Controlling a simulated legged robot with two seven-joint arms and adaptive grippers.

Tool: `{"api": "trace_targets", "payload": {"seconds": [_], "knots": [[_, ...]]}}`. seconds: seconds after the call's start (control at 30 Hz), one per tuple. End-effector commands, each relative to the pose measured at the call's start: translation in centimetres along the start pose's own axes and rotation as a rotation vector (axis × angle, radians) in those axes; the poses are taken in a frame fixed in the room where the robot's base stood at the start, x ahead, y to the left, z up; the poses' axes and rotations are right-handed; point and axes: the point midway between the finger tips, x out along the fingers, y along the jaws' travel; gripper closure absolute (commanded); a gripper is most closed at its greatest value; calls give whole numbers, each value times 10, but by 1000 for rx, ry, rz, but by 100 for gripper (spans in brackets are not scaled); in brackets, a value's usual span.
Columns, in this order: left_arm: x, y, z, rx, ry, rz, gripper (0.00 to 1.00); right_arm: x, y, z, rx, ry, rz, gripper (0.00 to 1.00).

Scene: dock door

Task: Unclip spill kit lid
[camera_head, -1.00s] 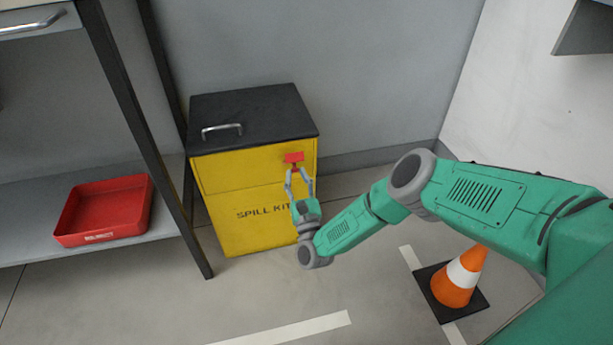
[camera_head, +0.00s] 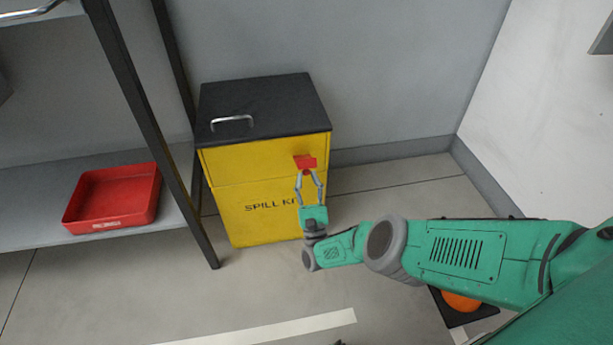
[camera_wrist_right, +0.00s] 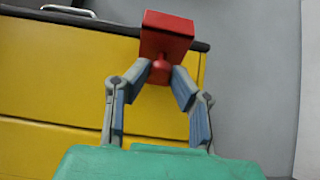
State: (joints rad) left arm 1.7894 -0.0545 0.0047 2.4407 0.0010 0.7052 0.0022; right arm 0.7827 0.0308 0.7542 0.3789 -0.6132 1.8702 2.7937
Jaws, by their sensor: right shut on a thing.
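The yellow spill kit box (camera_head: 232,214) stands on the floor against the back wall, with its black lid (camera_head: 262,103) down on top. A silver handle (camera_head: 232,121) is on the lid. A red clip (camera_head: 305,162) sits at the right of the box's front, just under the lid edge. My right gripper (camera_head: 309,174) is shut on the clip's lower part; in the right wrist view the fingers (camera_wrist_right: 160,77) close around a small red knob below the clip's square red plate (camera_wrist_right: 167,34). My left gripper is not in view.
A grey shelf (camera_head: 40,222) with dark posts stands left of the box and holds a red tray (camera_head: 115,222). An orange cone (camera_head: 461,302) on a dark base is partly hidden under my right arm. Floor in front of the box is clear.

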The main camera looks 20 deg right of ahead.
Motion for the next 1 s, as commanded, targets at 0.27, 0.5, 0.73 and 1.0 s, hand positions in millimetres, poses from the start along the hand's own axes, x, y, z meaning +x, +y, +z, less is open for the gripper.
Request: {"api": "trace_targets", "payload": {"seconds": [0.27, 0.5, 0.73, 1.0], "knots": [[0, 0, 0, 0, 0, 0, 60, -2, 0, -2, 0, 4, 3, 100], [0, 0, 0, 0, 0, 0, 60, -2, 1, -2, 1, 6, 3, 60], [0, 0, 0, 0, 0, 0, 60, -1, 0, -1, 0, 1, 2, 60], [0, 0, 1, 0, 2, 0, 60, -2, -3, -2, -9, 13, 4, 60]]}}
